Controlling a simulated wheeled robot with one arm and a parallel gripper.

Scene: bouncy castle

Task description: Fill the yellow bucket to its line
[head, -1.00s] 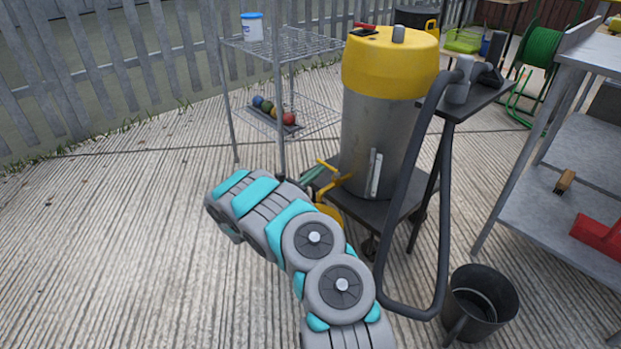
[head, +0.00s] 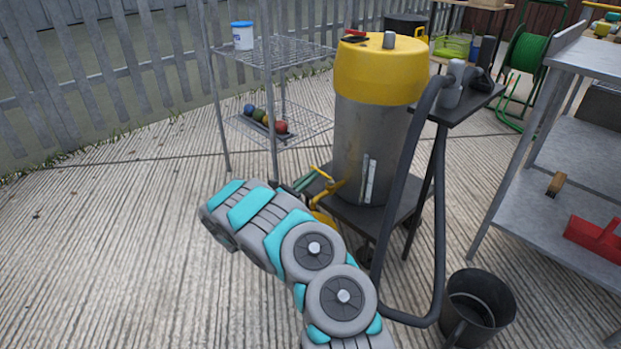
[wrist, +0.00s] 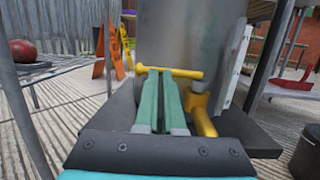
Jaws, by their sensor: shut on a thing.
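My gripper (wrist: 162,105) has long green fingers, closed together at a yellow T-shaped handle (wrist: 172,72) in the wrist view. The handle sits by a yellow pipe (wrist: 203,112) low on the front of a steel tank (wrist: 190,35). In the head view the tank (head: 372,140) has a yellow top and a pale upright strip. The green fingers (head: 305,182) meet the yellow handle there, left of the tank. A rounded yellow piece (head: 324,219) below it may be the yellow bucket; my arm hides most of it, and no fill line or contents show.
The tank stands on a dark wheeled platform (head: 400,205). A black hose (head: 438,230) loops down beside a black bucket (head: 478,308). A wire rack (head: 290,50) stands behind left, a metal bench (head: 560,215) at right. The left floor is clear.

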